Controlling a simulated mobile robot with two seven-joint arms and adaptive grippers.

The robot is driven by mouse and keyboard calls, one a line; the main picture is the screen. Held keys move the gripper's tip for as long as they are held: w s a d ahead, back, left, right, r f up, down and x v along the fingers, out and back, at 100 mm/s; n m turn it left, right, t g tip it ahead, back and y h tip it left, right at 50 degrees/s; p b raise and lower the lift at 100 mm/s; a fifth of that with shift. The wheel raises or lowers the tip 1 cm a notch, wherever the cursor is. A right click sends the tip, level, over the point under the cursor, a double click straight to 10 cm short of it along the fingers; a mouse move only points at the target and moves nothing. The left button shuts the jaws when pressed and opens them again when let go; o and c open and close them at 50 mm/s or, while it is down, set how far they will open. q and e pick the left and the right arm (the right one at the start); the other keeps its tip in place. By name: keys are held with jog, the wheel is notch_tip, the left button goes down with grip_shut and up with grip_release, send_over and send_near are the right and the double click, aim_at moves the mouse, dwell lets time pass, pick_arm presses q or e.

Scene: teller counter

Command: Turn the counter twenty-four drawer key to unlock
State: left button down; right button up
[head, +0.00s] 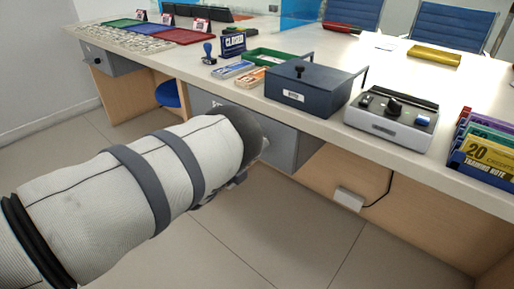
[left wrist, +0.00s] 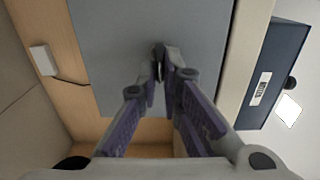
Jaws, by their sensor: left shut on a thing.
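The grey drawer front (head: 284,146) hangs under the counter's front edge in the head view. It fills the upper middle of the left wrist view (left wrist: 110,50). My left gripper (left wrist: 160,68) has its purple-padded fingers drawn together at the drawer face, shut on the small drawer key. The key is almost wholly hidden between the fingertips, so its turn angle cannot be told. In the head view my left arm covers most of the gripper and part of the drawer, including most of its label. The drawer looks closed. My right gripper is not in view.
The counter edge (left wrist: 235,65) runs close beside the drawer. A dark blue cash box (head: 309,88) and a grey device (head: 391,124) stand on top near the edge. Another grey drawer (head: 110,62) is at the far left. A white box (head: 349,199) with a cable is on the panel.

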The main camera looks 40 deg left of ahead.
pick_arm(q)
jog(key=c, duration=1.8)
grip_release()
jog(key=shift+o, duration=0.2)
jog(key=s, duration=0.7)
jog(key=shift+s+a, duration=0.25)
jog(key=shift+a, duration=0.1)
